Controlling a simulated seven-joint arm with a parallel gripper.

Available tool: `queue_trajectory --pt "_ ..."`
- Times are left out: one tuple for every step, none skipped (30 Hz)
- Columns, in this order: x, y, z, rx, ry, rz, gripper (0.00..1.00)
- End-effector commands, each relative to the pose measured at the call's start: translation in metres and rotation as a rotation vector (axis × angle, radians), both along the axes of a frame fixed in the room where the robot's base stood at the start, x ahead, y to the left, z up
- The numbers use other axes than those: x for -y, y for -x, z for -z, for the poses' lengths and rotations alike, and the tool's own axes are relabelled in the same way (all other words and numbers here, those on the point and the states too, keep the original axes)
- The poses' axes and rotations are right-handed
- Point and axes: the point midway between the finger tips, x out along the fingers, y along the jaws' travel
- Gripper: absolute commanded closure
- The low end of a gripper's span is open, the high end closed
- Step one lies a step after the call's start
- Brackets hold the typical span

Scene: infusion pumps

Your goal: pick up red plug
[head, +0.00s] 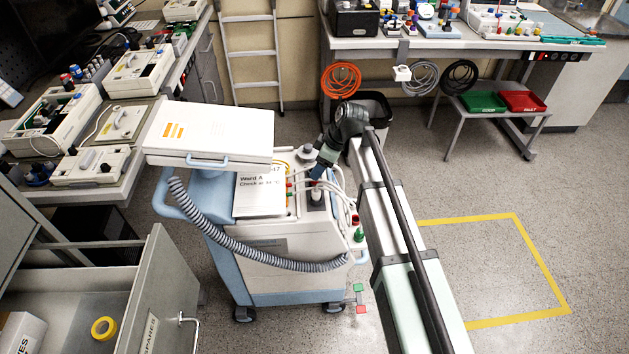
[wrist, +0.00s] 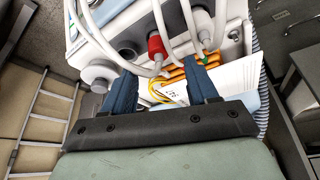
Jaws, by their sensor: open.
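The red plug (wrist: 156,46) shows in the wrist view with a white cable running from it, on the panel of the pump cart. My gripper (wrist: 160,70) is open, with its two blue fingers spread to either side and the red plug beyond the gap between them. Nothing shows held between the fingers. In the head view my gripper (head: 319,166) is over the cart's top, among white cables. I cannot pick out the same red plug for sure in the head view.
White cables loop around the panel. A pale plug (wrist: 204,28), a round knob (wrist: 100,76) and orange connectors (wrist: 197,68) are close by. The cart (head: 290,285) has a raised lid (head: 215,135) and a grey hose (head: 245,247).

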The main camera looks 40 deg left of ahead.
Motion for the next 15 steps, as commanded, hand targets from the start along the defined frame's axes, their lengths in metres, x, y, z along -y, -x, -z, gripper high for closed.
queue_trajectory --pt "0.000 0.000 0.001 0.000 0.000 0.000 0.42" --pt "-0.001 0.000 0.002 0.000 0.000 0.000 0.42" --pt "-0.001 0.000 0.003 0.000 0.000 0.000 0.42" --pt "-0.002 0.000 0.004 0.000 0.000 0.000 0.42" --pt "-0.002 0.001 0.005 0.000 0.000 0.000 0.42" --pt "-0.003 0.001 0.008 0.000 0.000 0.000 0.42" --pt "-0.004 0.001 0.010 0.000 0.000 0.000 0.42" --pt "-0.005 0.001 0.013 0.000 0.000 0.000 0.42" --pt "-0.006 0.002 0.017 0.000 0.000 0.000 0.42" --pt "-0.007 0.002 0.021 -0.001 0.000 0.000 0.42" --pt "-0.008 0.002 0.025 0.000 0.001 0.000 0.42" --pt "-0.010 0.003 0.030 -0.001 0.002 -0.001 0.42" --pt "-0.011 0.003 0.034 -0.001 0.000 0.000 0.42" --pt "-0.013 0.004 0.037 -0.001 0.000 -0.001 0.42" --pt "-0.015 0.005 0.042 -0.001 0.000 0.000 0.42"
